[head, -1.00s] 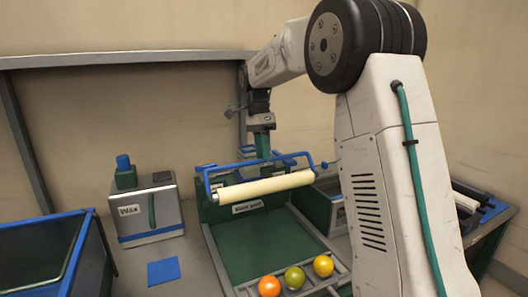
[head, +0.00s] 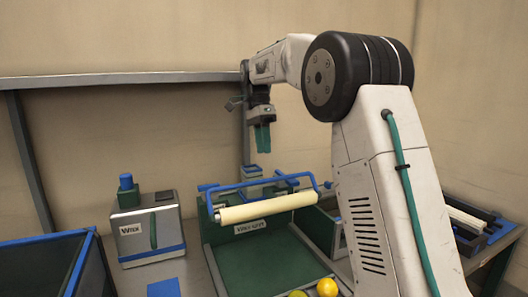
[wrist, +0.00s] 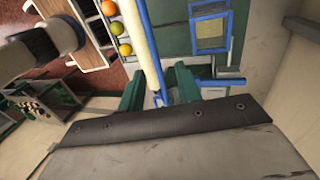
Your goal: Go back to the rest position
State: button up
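My gripper (head: 262,150) hangs fingers-down in the air, above and behind the cream roller (head: 265,207) with its blue frame. In the wrist view its two green fingers (wrist: 157,90) stand apart with a gap between them, and nothing is held. The blue frame's end shows beyond the gap, below the fingers. My arm reaches back from the right in the head view. The roller lies across the green station (head: 268,268) and also shows in the wrist view (wrist: 141,45).
A yellow fruit (head: 327,287) and a greenish one (head: 297,294) sit at the front edge; an orange one (wrist: 109,8) shows in the wrist view. The wax box (head: 148,230) and a blue-rimmed bin (head: 45,240) stand left. A rack (head: 470,220) stands right.

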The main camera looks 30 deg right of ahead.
dwell(0.4)
jog(key=s+a+r+n+t, duration=0.1)
jog(key=s+a+n, duration=0.3)
jog(key=s, duration=0.6)
jog(key=s+a+n+t, duration=0.1)
jog(key=s+a+n, duration=0.3)
jog(key=s, duration=0.6)
jog(key=s+a+f+n+t, duration=0.1)
jog(key=s+f+n, duration=0.4)
jog(key=s, duration=0.4)
jog(key=s+f+n+t, duration=0.1)
jog(key=s+f+n, duration=0.5)
jog(key=s, duration=0.4)
jog(key=shift+a+f+t, duration=0.3)
jog(key=shift+a+f, duration=0.1)
jog(key=shift+f, duration=0.5)
jog(key=shift+o, duration=0.3)
